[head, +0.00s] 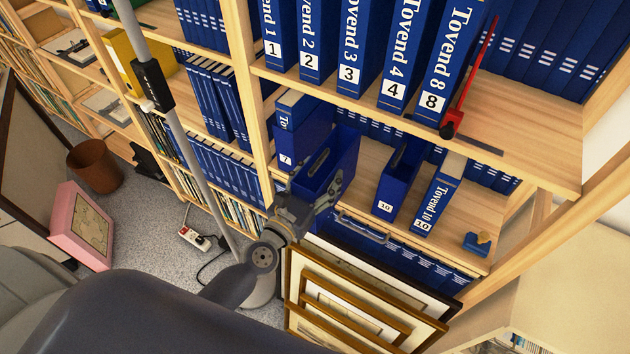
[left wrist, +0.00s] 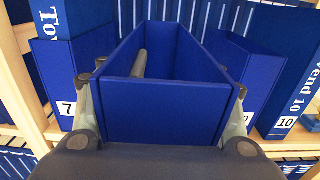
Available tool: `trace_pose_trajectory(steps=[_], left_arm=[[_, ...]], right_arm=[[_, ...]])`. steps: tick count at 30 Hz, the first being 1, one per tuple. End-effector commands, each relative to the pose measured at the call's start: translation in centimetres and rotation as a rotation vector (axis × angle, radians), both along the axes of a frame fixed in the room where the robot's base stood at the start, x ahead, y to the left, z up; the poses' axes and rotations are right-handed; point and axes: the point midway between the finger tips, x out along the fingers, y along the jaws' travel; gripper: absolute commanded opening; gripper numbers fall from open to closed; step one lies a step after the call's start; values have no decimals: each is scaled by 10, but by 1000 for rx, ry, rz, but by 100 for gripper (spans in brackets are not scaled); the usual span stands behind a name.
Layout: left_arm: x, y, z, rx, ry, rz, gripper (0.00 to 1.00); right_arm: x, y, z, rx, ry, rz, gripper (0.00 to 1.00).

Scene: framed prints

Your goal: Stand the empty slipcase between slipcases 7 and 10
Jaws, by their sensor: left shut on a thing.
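My left gripper (head: 322,197) is shut on a blue, open-topped slipcase (head: 343,160), which also fills the middle of the left wrist view (left wrist: 165,112). One finger shows on each side of it. It is upright, in front of the gap on the middle shelf; I cannot tell whether it touches the shelf. No book shows in it, only a grey rod-like part. Slipcase 7 (left wrist: 85,62), with a book standing up out of it, is left of it. Slipcase 10 (head: 393,190), open-topped, is right of it, with the volume Tovend 10 (head: 438,197) beyond. My right gripper is out of view.
The upper shelf (head: 520,125) holds several numbered Tovend volumes and a red and black tool (head: 465,90). A small blue and tan object (head: 477,243) lies at the middle shelf's right end. Framed prints (head: 352,305) lean below. A grey pole (head: 185,140) stands left.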

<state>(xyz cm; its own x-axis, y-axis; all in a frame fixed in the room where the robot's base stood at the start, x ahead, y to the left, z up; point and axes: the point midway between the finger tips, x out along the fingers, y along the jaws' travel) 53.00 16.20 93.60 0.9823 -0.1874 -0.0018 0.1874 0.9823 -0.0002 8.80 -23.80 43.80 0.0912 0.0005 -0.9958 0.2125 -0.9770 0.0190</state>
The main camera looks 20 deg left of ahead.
Motion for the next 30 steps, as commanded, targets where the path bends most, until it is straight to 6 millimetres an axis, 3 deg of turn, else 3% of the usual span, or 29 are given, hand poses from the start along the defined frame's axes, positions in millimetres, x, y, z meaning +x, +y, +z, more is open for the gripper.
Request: trace_pose_trajectory(steps=[30], left_arm=[[81, -16, -3, -1, -4, 1, 0]], right_arm=[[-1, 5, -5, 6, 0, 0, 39]])
